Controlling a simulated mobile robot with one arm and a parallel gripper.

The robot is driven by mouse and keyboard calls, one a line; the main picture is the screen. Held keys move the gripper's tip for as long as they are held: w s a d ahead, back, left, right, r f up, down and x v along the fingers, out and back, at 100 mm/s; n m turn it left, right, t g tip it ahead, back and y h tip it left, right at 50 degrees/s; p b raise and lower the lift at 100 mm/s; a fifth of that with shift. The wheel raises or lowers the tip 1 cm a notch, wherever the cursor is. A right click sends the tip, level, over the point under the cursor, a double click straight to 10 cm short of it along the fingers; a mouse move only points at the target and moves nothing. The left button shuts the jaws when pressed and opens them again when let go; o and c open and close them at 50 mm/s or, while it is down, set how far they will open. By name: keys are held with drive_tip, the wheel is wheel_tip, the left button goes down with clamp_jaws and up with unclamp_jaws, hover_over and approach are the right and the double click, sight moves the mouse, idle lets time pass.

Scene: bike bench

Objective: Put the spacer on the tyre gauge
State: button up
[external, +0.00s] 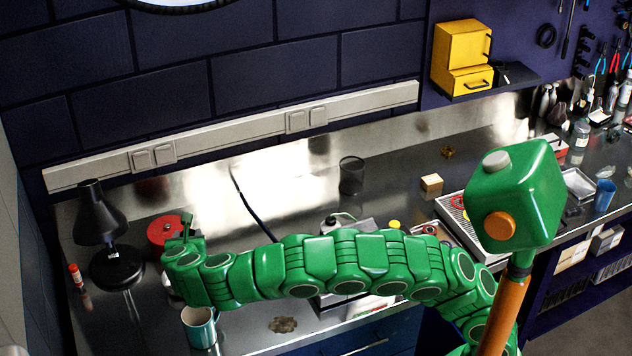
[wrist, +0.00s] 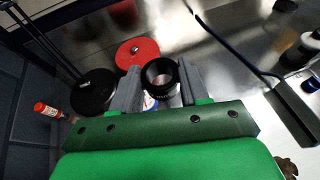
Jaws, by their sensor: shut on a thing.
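My gripper (wrist: 159,84) is shut on a black ring-shaped piece, which looks like the spacer (wrist: 151,87). The ring sits between the two grey fingers, its open hole facing the wrist camera. In the external view my gripper (external: 185,228) is at the left end of the green arm, beside the red disc, and the ring cannot be made out there. I cannot tell for sure which thing is the tyre gauge. A red disc (wrist: 130,56) lies just beyond the ring; it also shows in the external view (external: 160,232). A small blue-and-white patch shows below the ring, mostly hidden.
A black lamp (external: 101,215) stands on the left, with a red-capped bottle (external: 76,276) beside it. A teal mug (external: 199,328) stands near the front edge. A dark cord (external: 246,205) crosses the bench to a dark block (wrist: 294,112).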

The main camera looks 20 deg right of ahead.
drive_tip(key=shift+w+a+f, duration=0.65)
drive_tip(key=shift+a+f, duration=0.05)
drive_tip(key=shift+f, duration=0.3)
drive_tip(key=shift+w+a+f, duration=0.65)
drive_tip(key=shift+w+f, duration=0.05)
drive_tip(key=shift+f, duration=0.3)
drive_tip(key=shift+w+a+f, duration=0.65)
drive_tip(key=shift+a+f, duration=0.05)
drive_tip(key=shift+f, duration=0.3)
drive_tip(key=shift+w+a+f, duration=0.1)
drive_tip(key=shift+f, duration=1.6)
drive_tip(key=o, duration=1.1)
drive_tip(key=shift+f, duration=0.1)
drive_tip(key=shift+c, duration=0.2)
drive_tip(key=shift+s+r, duration=0.2)
drive_tip(key=shift+r, duration=0.05)
drive_tip(key=v, duration=1.1)
drive_tip(key=shift+s+a, duration=0.15)
drive_tip(key=shift+s, duration=0.15)
